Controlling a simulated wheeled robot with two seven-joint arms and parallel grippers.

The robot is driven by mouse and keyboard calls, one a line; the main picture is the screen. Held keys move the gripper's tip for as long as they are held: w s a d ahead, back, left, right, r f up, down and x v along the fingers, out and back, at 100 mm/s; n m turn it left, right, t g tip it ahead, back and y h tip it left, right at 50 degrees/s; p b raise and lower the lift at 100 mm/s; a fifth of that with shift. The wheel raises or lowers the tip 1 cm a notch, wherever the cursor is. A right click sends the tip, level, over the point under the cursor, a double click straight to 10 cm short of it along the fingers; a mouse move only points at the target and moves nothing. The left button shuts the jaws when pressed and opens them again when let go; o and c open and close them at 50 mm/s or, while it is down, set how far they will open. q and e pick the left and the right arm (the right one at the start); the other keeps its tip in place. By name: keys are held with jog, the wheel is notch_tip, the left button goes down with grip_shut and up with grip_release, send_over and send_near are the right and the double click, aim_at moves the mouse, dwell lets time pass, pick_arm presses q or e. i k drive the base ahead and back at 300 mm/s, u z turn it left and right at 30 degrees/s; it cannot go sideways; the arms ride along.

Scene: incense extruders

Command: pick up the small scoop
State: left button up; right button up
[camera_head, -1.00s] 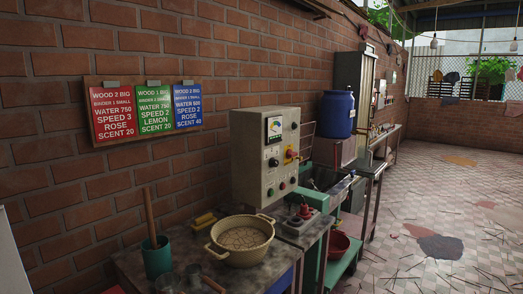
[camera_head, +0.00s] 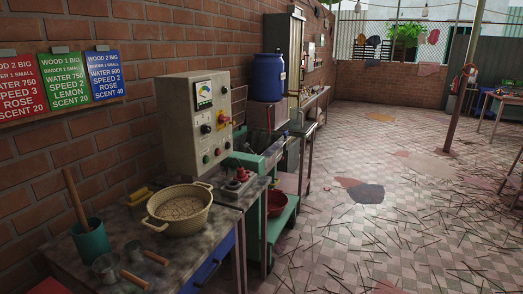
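Two metal scoops with wooden handles lie at the front of the dark worktable (camera_head: 70,264). One scoop (camera_head: 106,266) is nearer. The other scoop (camera_head: 136,249) sits just behind it to the right and looks a little smaller, but I cannot tell for sure which is the small one. Both handles point to the right. Neither of my grippers is in view.
A green cup (camera_head: 91,241) holding a wooden stick stands left of the scoops. A cream basin (camera_head: 181,209) stands behind them to the right, below a control box (camera_head: 196,124). The tiled floor (camera_head: 340,245) at right is strewn with sticks.

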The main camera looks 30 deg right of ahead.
aim_at(148, 257)
jog(key=z, duration=1.75)
jog(key=i, duration=1.65)
jog(key=u, duration=1.9)
